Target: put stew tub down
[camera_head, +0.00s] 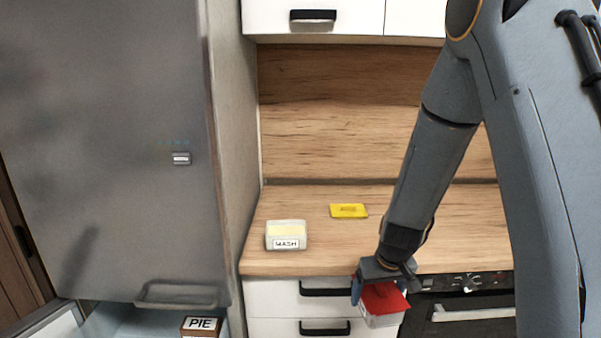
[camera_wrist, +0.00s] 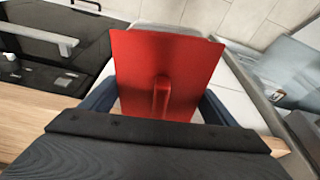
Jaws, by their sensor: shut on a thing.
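The stew tub (camera_head: 383,305) is a pale container with a red lid, held in front of the counter's front edge, before the drawers. Its red lid (camera_wrist: 165,72) fills the middle of the wrist view and hides most of the tub's body. No label on it can be read. My gripper (camera_head: 379,287) is shut on the tub, with blue fingers on either side of it. The tub looks tilted in the head view. The wooden counter (camera_head: 310,262) lies behind and above the tub in the head view.
A white tub labelled WASH (camera_head: 286,236) and a yellow flat item (camera_head: 349,211) stand on the counter. An oven (camera_head: 462,312) is at the right. A tall grey fridge (camera_head: 110,150) is at the left, above an open compartment holding a PIE box (camera_head: 200,327).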

